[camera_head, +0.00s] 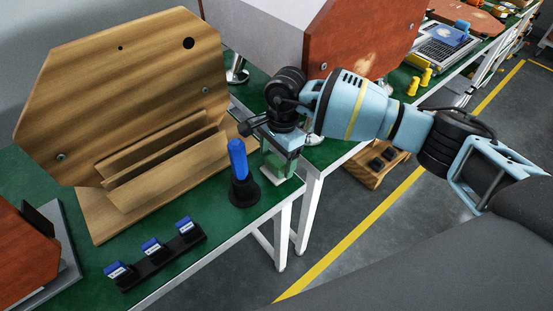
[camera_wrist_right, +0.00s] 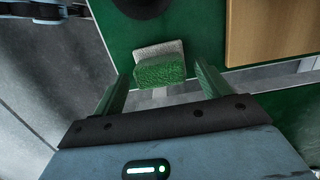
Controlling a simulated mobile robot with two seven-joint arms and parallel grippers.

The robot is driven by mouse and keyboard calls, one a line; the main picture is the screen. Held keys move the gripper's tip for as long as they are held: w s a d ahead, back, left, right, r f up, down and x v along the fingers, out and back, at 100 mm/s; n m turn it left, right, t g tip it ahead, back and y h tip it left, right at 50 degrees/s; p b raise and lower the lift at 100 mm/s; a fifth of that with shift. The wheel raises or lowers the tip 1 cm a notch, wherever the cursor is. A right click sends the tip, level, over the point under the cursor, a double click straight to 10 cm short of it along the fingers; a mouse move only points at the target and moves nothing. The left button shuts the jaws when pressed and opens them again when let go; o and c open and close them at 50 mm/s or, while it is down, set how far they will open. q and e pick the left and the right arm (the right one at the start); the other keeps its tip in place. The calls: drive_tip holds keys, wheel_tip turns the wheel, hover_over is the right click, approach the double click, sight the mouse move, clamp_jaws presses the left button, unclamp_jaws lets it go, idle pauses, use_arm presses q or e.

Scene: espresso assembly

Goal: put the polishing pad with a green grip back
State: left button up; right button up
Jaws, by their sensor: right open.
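The polishing pad with a green grip (camera_wrist_right: 160,68) lies on the green table top (camera_wrist_right: 203,40) close to its edge in the right wrist view. Its pad side is whitish grey and its grip is rough green. My right gripper (camera_wrist_right: 160,88) is open, with its two green fingers apart and the pad in line with the gap between them. Nothing is clearly held. In the head view my right gripper (camera_head: 279,163) points down at the table corner, and it largely hides the pad there. My left gripper is not in view.
A blue-handled tool on a black round base (camera_head: 238,170) stands just left of my right gripper. A wooden stand (camera_head: 130,90) is behind it. A black rack with blue-topped blocks (camera_head: 155,258) lies at the front edge. A second table with a reddish-brown panel (camera_head: 350,40) stands beyond.

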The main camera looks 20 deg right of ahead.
wheel_tip(320, 180, up, 11)
drive_tip(key=d, duration=0.1)
drive_tip(key=shift+w, duration=0.2)
drive_tip(key=shift+d+f, duration=0.1)
drive_tip(key=shift+f, duration=0.05)
idle(0.4)
